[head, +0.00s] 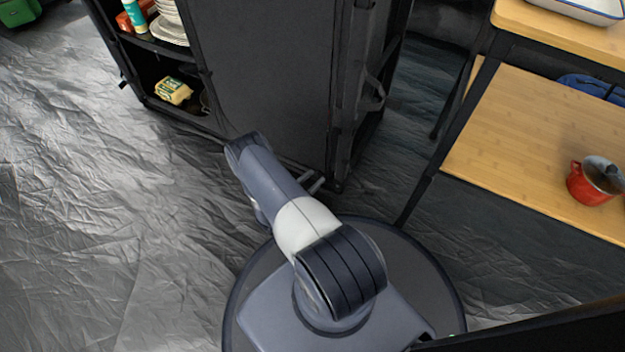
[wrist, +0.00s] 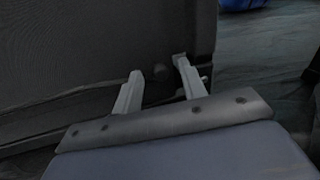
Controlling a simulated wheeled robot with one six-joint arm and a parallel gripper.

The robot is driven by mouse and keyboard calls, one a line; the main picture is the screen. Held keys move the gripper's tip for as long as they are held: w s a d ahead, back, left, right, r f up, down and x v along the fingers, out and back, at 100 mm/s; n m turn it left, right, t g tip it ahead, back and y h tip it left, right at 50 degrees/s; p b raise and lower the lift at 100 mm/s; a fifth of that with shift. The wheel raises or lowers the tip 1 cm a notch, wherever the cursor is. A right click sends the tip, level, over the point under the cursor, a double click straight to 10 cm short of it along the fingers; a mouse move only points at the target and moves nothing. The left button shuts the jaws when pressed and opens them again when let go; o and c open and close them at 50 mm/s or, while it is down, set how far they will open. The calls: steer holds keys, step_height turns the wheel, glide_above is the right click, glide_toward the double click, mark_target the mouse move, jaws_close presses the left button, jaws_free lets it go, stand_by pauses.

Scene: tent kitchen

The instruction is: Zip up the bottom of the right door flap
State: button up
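The right door flap (head: 262,75) is a dark fabric panel covering the right part of the black cabinet's front. In the wrist view, dark fabric (wrist: 110,50) fills the upper left, with a vertical edge at right and a bottom seam. My gripper (wrist: 158,76) is at the bottom of the cabinet, near its right corner, with two pale fingers spread apart. A small dark round piece (wrist: 161,72) shows between the fingertips; I cannot tell whether it is the zip pull. In the head view my arm hides part of the flap's bottom edge and most of the gripper.
The cabinet's left side is open, with plates (head: 170,28) and a yellow pack (head: 174,91) on its shelves. A wooden table (head: 500,140) with a red pot (head: 588,184) stands at right. The crinkled grey floor (head: 80,190) at left is clear.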

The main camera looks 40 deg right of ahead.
jaws_close()
stand_by(0.3)
steer(key=shift+w, duration=0.1)
